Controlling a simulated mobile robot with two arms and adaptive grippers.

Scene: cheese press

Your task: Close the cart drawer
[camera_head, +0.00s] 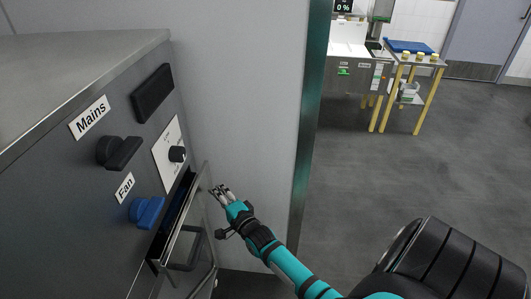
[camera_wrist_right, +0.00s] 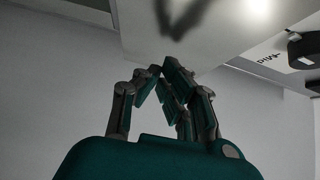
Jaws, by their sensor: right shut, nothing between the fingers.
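The cart drawer (camera_head: 180,232) shows in the head view at the lower left, in the dark metal cabinet front. It stands partly out, with a dark gap behind its front panel and a dark handle on its outer face. My right gripper (camera_head: 220,191) is shut and empty, just right of the upper end of the drawer front; I cannot tell whether it touches. In the right wrist view its closed fingers (camera_wrist_right: 170,84) are in front of a pale flat surface that carries a shadow. My left gripper is not in view.
A grey wall with a teal edge (camera_head: 308,120) stands behind my arm. Open floor (camera_head: 350,185) lies right, with a yellow-legged table (camera_head: 418,60) farther back.

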